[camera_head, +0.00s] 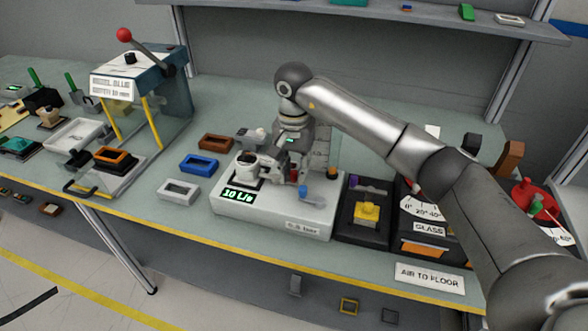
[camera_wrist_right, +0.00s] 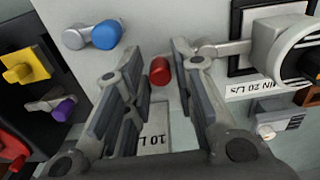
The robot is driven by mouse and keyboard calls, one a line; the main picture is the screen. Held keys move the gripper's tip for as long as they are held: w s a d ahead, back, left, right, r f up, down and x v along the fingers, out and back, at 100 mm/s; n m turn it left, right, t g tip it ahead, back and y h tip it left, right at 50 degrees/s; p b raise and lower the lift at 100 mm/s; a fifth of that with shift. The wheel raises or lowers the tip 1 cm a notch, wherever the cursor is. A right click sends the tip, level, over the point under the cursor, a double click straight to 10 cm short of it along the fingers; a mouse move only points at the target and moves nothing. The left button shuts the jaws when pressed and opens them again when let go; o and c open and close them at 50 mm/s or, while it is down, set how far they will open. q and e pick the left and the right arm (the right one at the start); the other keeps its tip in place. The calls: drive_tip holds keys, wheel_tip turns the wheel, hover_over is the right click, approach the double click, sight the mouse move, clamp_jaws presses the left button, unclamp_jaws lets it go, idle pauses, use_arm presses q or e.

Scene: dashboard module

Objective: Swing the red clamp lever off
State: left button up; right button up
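The red clamp lever shows as a short red cylinder (camera_wrist_right: 160,70) between my fingers in the right wrist view. It stands on the white module (camera_head: 270,212) with the green "10 L/s" display. In the head view, my right gripper (camera_head: 291,172) points down over the module and mostly hides the lever. In the wrist view, my right gripper (camera_wrist_right: 158,75) is open, with one finger on each side of the red cylinder and visible gaps to both. Contact does not show. My left gripper is not in view.
A blue-ended lever (camera_wrist_right: 107,34) and a white round part (camera_wrist_right: 290,45) flank the fingers. The black block with a yellow part (camera_head: 367,213) stands right of the module. Blue (camera_head: 198,164), brown (camera_head: 215,142) and white (camera_head: 178,191) trays lie left. A press with a red ball (camera_head: 124,35) stands farther left.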

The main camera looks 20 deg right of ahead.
clamp_jaws()
